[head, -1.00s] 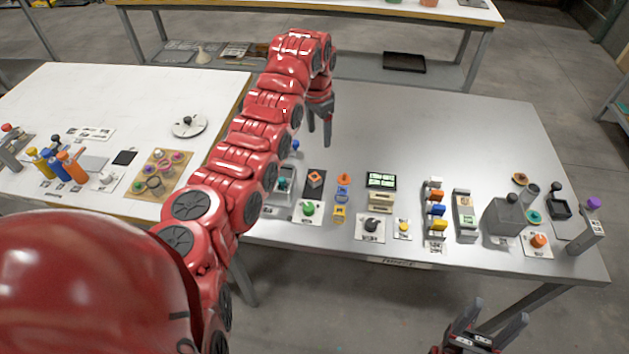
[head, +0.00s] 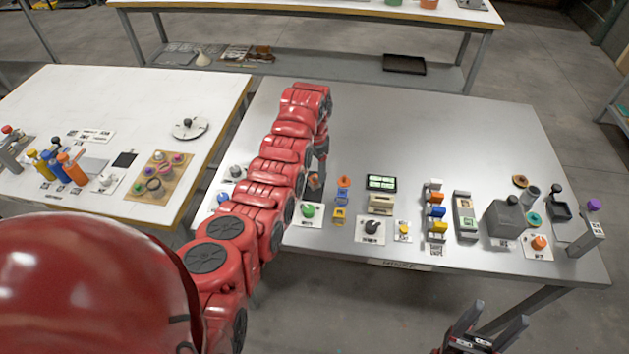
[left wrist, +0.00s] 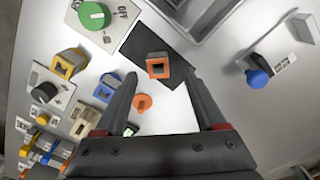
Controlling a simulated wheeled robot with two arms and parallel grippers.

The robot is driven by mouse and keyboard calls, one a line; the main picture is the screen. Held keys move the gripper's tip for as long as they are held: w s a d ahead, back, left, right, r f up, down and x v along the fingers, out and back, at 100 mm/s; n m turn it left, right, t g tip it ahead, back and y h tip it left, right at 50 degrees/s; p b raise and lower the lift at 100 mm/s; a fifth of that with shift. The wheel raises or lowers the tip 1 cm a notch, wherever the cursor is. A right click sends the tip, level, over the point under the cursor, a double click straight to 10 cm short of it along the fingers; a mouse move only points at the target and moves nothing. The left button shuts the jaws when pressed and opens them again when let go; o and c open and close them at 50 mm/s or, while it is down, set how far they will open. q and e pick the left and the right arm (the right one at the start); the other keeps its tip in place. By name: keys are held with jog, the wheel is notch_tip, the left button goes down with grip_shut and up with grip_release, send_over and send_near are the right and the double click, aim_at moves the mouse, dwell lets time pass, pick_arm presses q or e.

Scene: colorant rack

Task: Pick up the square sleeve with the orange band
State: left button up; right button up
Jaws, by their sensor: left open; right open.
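The square sleeve with the orange band (left wrist: 157,66) stands on a black square mat (left wrist: 155,38) in the left wrist view. Its square opening shows, with orange around it. In the head view the sleeve (head: 314,180) is small and partly hidden by my left arm. My left gripper (left wrist: 160,74) is open and empty, with the sleeve showing between its fingertips. Whether the fingers are at the sleeve's height I cannot tell. In the head view the left gripper (head: 321,158) is mostly behind the arm. My right gripper (head: 490,325) is open and empty, off the table's front edge.
Near the mat are a green knob (left wrist: 95,15), a yellow square piece (left wrist: 68,64), a blue one (left wrist: 107,86) and an orange ring (left wrist: 142,103). A grey tray (left wrist: 200,12) and a blue-ended lever (left wrist: 257,78) lie on the other side. The table's back (head: 430,125) is clear.

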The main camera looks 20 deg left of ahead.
aim_at(315, 179)
pick_arm(q)
jog(key=shift+s+d+f+p, duration=0.1)
jog(key=shift+f+p, duration=0.55)
jog(key=shift+f, duration=1.65)
grip_shut()
